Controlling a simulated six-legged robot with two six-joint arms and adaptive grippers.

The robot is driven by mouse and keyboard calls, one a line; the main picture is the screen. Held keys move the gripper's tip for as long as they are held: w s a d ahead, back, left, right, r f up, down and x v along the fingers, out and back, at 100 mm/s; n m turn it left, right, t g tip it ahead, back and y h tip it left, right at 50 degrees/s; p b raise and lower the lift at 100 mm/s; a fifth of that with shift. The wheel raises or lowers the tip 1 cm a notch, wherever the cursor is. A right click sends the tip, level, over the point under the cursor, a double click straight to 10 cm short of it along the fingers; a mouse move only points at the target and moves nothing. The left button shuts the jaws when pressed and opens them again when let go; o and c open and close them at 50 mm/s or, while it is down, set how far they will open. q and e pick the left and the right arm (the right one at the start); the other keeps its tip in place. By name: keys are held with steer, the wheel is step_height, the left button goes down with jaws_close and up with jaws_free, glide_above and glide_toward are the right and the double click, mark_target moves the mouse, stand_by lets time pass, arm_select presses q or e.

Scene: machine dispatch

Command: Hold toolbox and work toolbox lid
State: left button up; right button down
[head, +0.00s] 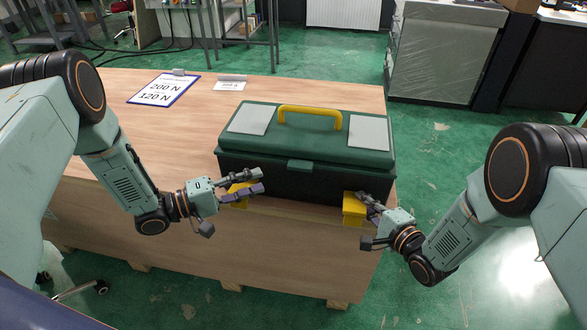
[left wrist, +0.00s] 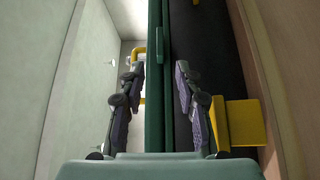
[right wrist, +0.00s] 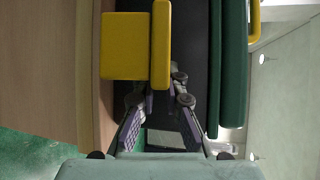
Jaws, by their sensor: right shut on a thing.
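The toolbox has a black body (head: 290,182) and a green lid (head: 300,142), which is closed. A yellow handle (head: 310,112) is on top and a small green catch (head: 299,165) is at the front. My left gripper (head: 260,180) is open at the front left; in the left wrist view (left wrist: 155,85) its fingers stand apart, with the lid's edge in line between them. The left yellow grip (head: 237,192) lies just beside it. My right gripper (head: 362,203) is shut on the right yellow grip (head: 353,212), which also shows in the right wrist view (right wrist: 160,45).
The toolbox stands at the front right of a wooden table (head: 130,110). A clipboard (head: 163,90) and a small sign (head: 230,84) lie at the back left. The table's left part is clear. A grey cabinet (head: 440,55) stands behind on the green floor.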

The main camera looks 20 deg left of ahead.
mark_target(295, 169)
arm_select(q)
steer(key=x, duration=1)
steer(key=shift+w+d, duration=0.25)
steer(key=shift+d, duration=0.05)
jaws_close()
